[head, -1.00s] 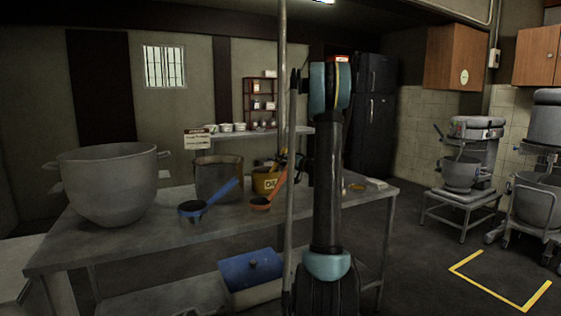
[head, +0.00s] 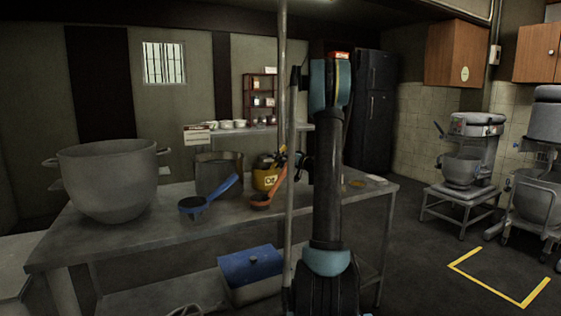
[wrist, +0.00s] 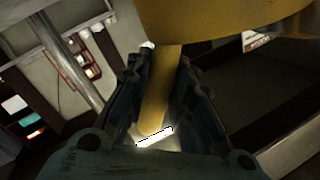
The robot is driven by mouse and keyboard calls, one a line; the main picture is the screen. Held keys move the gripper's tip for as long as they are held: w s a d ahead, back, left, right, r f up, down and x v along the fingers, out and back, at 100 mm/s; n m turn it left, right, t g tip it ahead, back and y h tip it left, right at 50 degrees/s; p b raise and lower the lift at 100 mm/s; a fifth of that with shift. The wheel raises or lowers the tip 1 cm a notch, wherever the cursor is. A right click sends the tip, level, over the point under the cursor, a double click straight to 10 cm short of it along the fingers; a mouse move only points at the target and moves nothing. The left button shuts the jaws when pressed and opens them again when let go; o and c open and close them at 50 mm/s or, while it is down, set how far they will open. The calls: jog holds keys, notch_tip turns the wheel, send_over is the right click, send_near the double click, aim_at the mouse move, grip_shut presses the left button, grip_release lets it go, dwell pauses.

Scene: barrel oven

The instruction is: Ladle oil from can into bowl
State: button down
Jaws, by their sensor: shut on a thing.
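A yellow can (head: 266,181) marked OIL stands toward the back of the steel table, left of my arm. My gripper (head: 282,158) is beside the can's upper right. In the wrist view, my gripper (wrist: 157,100) is shut on a yellow handle (wrist: 160,85). A wide yellow body (wrist: 220,18) fills the top of that view above the handle. I cannot tell whether the handle belongs to the can or to a ladle. A blue ladle (head: 193,205) and an orange ladle (head: 261,200) are in front. A large grey bowl (head: 108,182) stands at the table's left. Any oil is hidden.
A metal pot (head: 216,178) stands behind the blue ladle. A vertical pole (head: 283,80) crosses the view near my arm. The steel table (head: 160,234) has clear surface along its front. A blue-lidded box (head: 250,266) is below. Mixers stand at right.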

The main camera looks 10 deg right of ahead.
jog(key=shift+r, duration=6.15)
